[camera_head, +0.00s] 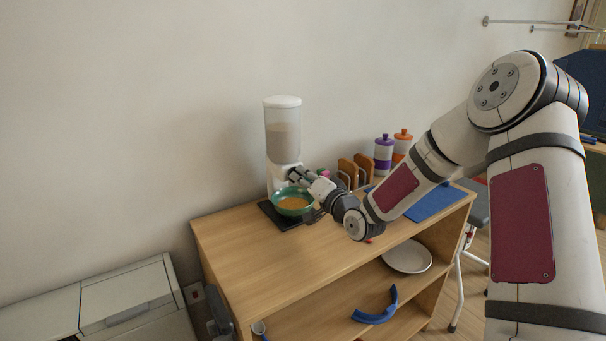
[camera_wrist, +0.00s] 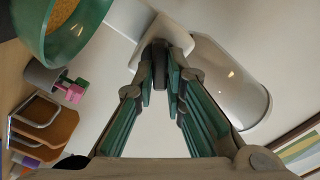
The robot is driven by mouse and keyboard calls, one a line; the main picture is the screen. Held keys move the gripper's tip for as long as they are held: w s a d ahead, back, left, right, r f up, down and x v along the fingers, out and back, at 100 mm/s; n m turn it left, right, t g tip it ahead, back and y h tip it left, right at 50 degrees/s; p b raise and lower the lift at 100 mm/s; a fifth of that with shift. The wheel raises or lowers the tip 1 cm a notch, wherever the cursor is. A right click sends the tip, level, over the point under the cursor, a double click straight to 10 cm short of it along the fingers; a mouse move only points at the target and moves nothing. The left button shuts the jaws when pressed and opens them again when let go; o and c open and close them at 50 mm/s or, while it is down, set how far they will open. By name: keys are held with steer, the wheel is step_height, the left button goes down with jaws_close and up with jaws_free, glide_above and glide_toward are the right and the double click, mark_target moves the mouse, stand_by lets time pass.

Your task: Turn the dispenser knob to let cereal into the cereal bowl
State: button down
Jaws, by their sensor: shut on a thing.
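The cereal dispenser (camera_head: 283,140) stands on the wooden cabinet against the wall, with a clear hopper and a white base. It also shows in the wrist view (camera_wrist: 225,75). Its dark knob (camera_wrist: 159,62) sits between my fingertips. My gripper (camera_head: 296,175) is shut on the knob, reaching in from the right; its fingers show in the wrist view (camera_wrist: 161,82). The head view does not show the knob clearly behind the fingers. The green cereal bowl (camera_head: 279,206) stands upright under the dispenser, with golden-brown cereal in it. Its rim and cereal show at the wrist view's top left (camera_wrist: 50,52).
A dark mat (camera_head: 283,222) lies under the bowl. Wooden slices in a rack (camera_head: 347,170), a purple-lidded jar (camera_head: 383,153), an orange-lidded jar (camera_head: 402,145) and a blue mat (camera_head: 436,203) are to the right. The cabinet top's front left (camera_head: 235,240) is clear.

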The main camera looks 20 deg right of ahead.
steer(key=shift+f+m+p, duration=0.1)
steer(key=shift+m+p, duration=0.2)
steer(key=shift+m, duration=0.3)
steer(key=c, duration=1.6)
jaws_free()
steer(key=shift+c, duration=0.2)
steer(key=v, duration=1.2)
